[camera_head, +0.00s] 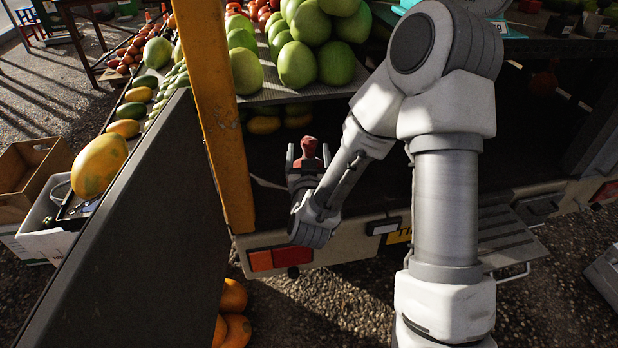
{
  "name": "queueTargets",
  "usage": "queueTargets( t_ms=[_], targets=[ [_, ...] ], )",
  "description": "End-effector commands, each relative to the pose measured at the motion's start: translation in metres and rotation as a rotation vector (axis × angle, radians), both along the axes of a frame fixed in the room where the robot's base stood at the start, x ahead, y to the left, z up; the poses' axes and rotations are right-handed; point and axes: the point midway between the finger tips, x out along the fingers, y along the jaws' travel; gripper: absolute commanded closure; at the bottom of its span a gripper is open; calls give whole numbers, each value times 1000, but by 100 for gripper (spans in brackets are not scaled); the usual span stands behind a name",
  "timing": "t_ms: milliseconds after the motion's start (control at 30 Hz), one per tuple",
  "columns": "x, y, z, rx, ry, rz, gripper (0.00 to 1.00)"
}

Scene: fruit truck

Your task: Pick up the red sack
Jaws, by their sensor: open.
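The red sack (309,152) is a small dark red bundle in the shade of the truck bed. My gripper (308,150) is open, with its fingers pointing away from the camera. The sack shows between and just beyond the two fingers. Its lower part is hidden behind my gripper, and I cannot tell whether the fingers touch it.
A yellow post (212,110) and a dark side panel (150,235) stand left of my gripper. A shelf of green fruit (297,64) is above. Cardboard boxes (32,172) lie far left. Orange pumpkins (236,328) sit on the gravel below.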

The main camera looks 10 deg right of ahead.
Motion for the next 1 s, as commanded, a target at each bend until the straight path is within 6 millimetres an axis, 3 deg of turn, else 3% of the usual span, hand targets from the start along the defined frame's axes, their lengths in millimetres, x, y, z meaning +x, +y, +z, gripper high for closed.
queueTargets(
  t_ms=[233, 567, 1000],
  targets=[
    [35, -8, -5, 2, -1, -2, 15],
    [41, -9, -4, 1, -1, 0, 17],
    [41, -9, -4, 1, -1, -1, 96]
  ],
)
